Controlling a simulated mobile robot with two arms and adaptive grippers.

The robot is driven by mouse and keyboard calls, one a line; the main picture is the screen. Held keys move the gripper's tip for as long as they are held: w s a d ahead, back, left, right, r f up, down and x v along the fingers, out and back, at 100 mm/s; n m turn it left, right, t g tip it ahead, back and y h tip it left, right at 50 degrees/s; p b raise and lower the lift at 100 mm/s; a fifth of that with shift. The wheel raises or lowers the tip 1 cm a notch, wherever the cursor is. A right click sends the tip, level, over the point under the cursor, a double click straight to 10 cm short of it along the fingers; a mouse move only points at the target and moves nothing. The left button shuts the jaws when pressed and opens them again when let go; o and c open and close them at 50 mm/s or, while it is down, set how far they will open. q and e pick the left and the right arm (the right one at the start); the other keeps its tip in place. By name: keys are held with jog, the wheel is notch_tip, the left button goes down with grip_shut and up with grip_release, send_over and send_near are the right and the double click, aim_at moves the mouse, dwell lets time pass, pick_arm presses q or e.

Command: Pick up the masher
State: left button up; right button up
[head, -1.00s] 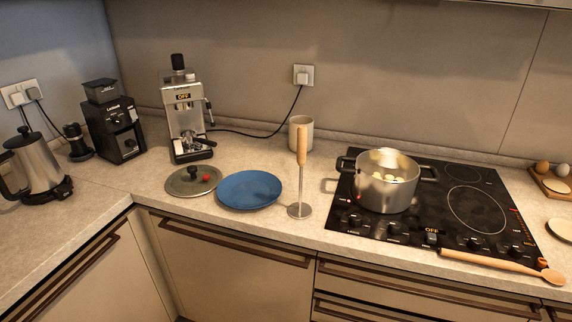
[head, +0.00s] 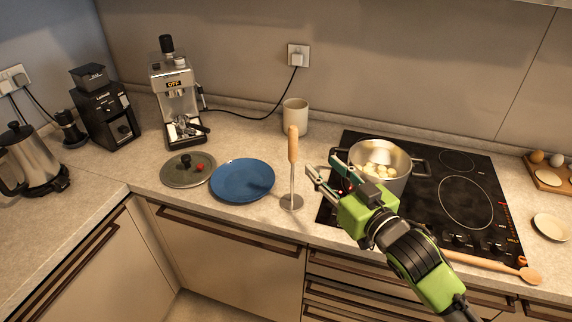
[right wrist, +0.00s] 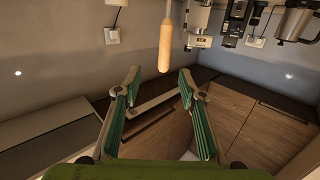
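The masher (head: 293,145) stands upright on the counter, with a wooden handle, a thin metal shaft and a round metal foot. It is right of the blue plate and left of the hob. My right gripper (head: 323,166) is open and empty, just right of the masher and apart from it, its fingers pointing left toward the shaft. In the right wrist view, the wooden handle of the masher (right wrist: 165,45) shows beyond the spread fingertips of the right gripper (right wrist: 158,78). My left gripper is not in view.
A pot (head: 391,165) holding pale round pieces is on the black hob (head: 465,200), behind my right gripper. A blue plate (head: 242,180), lid (head: 188,175) and cup (head: 295,117) are near the masher.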

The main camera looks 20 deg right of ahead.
aim_at(296, 138)
jog(key=shift+t, duration=0.3)
jog(key=w, duration=0.2)
jog(key=w+a+r+p, duration=0.1)
jog(key=w, duration=0.2)
jog(key=w+a+r+p, duration=0.1)
jog(key=w, duration=0.2)
jog(key=shift+w+a+r, duration=0.1)
jog(key=shift+r, duration=0.1)
jog(key=shift+w+a+f+p, duration=0.1)
jog(key=shift+w+a+p, duration=0.1)
jog(key=shift+w+p, duration=0.4)
jog(key=w, duration=0.1)
jog(key=w+p, duration=0.1)
jog(key=w+a+f, duration=0.1)
jog(key=shift+w, duration=0.1)
jog(key=shift+w+a+p, duration=0.1)
jog(key=shift+w+p, duration=0.2)
jog(key=shift+w, duration=0.2)
jog(key=shift+s, duration=0.1)
grip_shut()
